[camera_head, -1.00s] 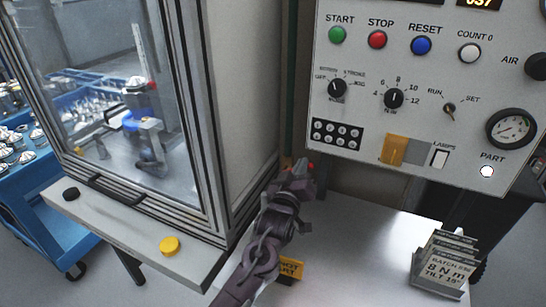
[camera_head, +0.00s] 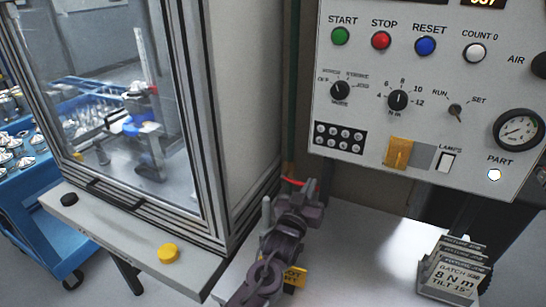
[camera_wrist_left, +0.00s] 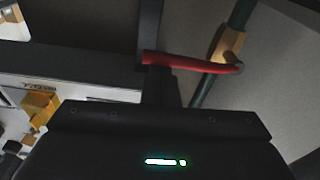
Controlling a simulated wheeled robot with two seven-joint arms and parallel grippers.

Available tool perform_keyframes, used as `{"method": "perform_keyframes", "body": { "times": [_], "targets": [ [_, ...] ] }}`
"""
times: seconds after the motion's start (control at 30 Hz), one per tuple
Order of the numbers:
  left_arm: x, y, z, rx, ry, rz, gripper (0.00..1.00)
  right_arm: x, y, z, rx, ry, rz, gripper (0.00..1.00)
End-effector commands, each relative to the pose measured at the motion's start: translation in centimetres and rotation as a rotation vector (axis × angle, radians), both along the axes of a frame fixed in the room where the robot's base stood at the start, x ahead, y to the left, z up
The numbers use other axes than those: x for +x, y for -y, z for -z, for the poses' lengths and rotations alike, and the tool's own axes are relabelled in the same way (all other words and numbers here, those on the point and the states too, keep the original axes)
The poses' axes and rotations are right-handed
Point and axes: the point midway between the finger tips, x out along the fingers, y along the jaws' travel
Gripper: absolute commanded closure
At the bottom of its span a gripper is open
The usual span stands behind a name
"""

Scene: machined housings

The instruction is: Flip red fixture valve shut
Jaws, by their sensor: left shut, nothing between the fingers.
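The red valve lever (camera_wrist_left: 192,62) lies nearly level in the left wrist view, crossing in front of a dark green pipe (camera_wrist_left: 240,14) with a brass valve body (camera_wrist_left: 229,44). In the head view a thin red strip of the lever (camera_head: 292,182) shows just behind my left gripper (camera_head: 308,186). In the wrist view my left gripper (camera_wrist_left: 160,70) is shut and empty, its fingertips at the lever's left end. I cannot tell whether they touch it. My right gripper is in neither current view.
A glazed machine cabinet (camera_head: 245,110) stands left of my left arm. A control panel (camera_head: 425,60) hangs to the right, above a pale bench (camera_head: 370,245). A stack of metal batch signs (camera_head: 455,268) stands on the bench, with clear surface between it and my arm.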

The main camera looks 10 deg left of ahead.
Motion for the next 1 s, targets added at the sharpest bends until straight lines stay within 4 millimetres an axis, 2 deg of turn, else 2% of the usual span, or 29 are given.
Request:
{"method": "perform_keyframes", "body": {
  "times": [0.43, 0.57, 0.73, 1.0],
  "targets": [
    [0.0, 0.0, 0.2, 0.0, -0.003, 0.0, 1.0, -0.1, 0.0, 0.0, 0.0, -0.002, 0.0, 0.64],
    [0.0, 0.0, -0.4, -0.002, -0.001, 0.0, 1.0, -0.1, 0.0, 0.2, 0.0, -0.002, 0.0, 0.64],
    [0.0, 0.0, -3.1, -0.004, 0.003, 0.0, 1.0, -0.1, 0.0, 0.7, 0.0, -0.002, 0.0, 0.64],
    [0.0, 0.0, -9.8, -0.004, 0.006, 0.0, 1.0, -0.2, 0.1, 1.8, -0.001, -0.003, 0.0, 0.64]
  ]
}}
